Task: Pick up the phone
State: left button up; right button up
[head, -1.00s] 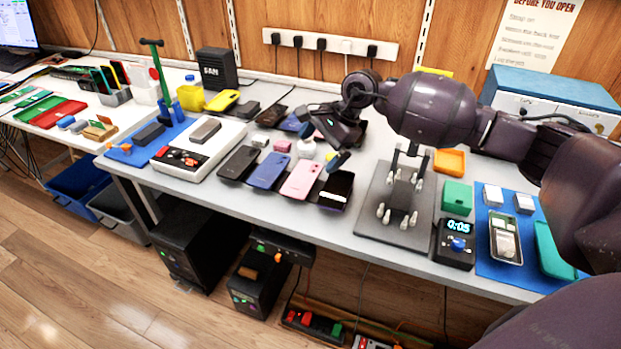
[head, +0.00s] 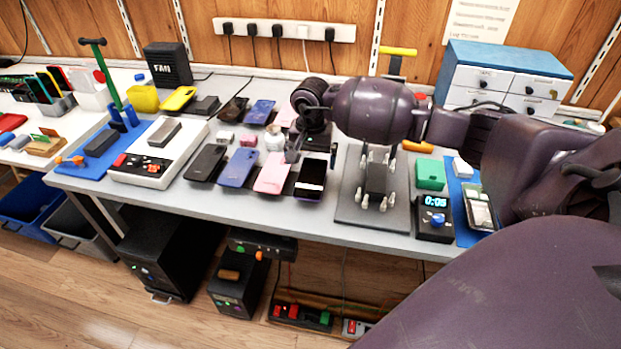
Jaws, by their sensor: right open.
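A row of phones lies face up or back up on the grey bench: a black one (head: 206,163), a blue one (head: 238,167), a pink one (head: 272,173) and a dark one with a partly white lit screen (head: 310,184). My right gripper (head: 312,155) points down, open and empty, with its fingers just above the far end of the lit-screen phone. Whether a finger touches it I cannot tell. My left gripper is not in view.
More phones, including a blue one (head: 259,112), lie behind the row. A black stand with white pegs (head: 350,212) and a timer (head: 434,220) are to the right. A white console (head: 140,178) is to the left. Bare bench lies in front of the phones.

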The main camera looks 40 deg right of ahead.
aim_at(312, 177)
jog(key=shift+f, duration=2.65)
jog(key=shift+d, duration=0.1)
jog(key=shift+c, duration=0.2)
jog(key=c, duration=1)
jog(key=shift+r, duration=0.1)
